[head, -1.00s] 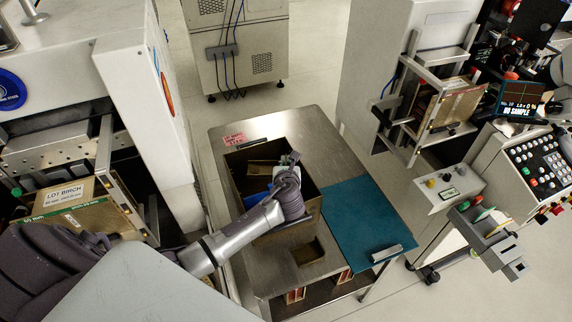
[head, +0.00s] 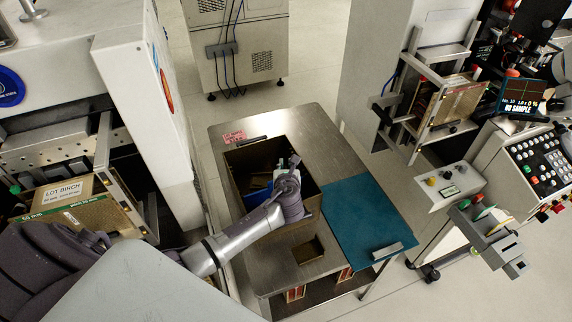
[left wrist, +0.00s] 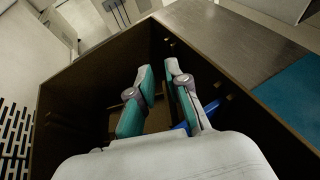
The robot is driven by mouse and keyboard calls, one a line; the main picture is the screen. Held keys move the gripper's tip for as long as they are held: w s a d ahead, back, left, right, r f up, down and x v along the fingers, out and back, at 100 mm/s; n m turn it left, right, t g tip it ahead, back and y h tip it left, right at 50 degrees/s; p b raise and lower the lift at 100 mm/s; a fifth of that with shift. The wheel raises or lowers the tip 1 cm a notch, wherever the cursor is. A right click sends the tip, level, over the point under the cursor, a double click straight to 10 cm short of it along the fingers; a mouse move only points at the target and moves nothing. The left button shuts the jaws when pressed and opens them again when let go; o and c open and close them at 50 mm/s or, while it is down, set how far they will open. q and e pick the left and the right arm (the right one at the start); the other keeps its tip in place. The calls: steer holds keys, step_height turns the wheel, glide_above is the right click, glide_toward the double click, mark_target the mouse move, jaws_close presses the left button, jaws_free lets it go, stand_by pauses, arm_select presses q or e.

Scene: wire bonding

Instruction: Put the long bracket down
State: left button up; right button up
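My left gripper (head: 291,163) reaches into a brown-walled open bin (head: 304,225) set in the metal cart. In the left wrist view, its two teal-padded fingers (left wrist: 157,72) are apart, with a gap between the tips and nothing visibly held. A tan piece (left wrist: 157,121) and a blue piece (left wrist: 181,128) lie in the bin below and behind the fingers. A short silver bar (head: 394,251) lies on the teal mat (head: 352,212). I cannot tell which piece is the long bracket; the bin's inside is dark and partly hidden by my arm. My right gripper is out of view.
A machine holding a box marked LOT BIRCH (head: 65,192) stands at left. A control console (head: 535,165) stands at right.

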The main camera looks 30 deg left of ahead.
arm_select(q)
steer(key=shift+o, duration=0.6)
steer(key=shift+r, duration=0.25)
steer(key=shift+r+p, duration=0.35)
steer(key=shift+r, duration=0.25)
steer(key=v, duration=1.2)
steer(key=shift+f, duration=0.3)
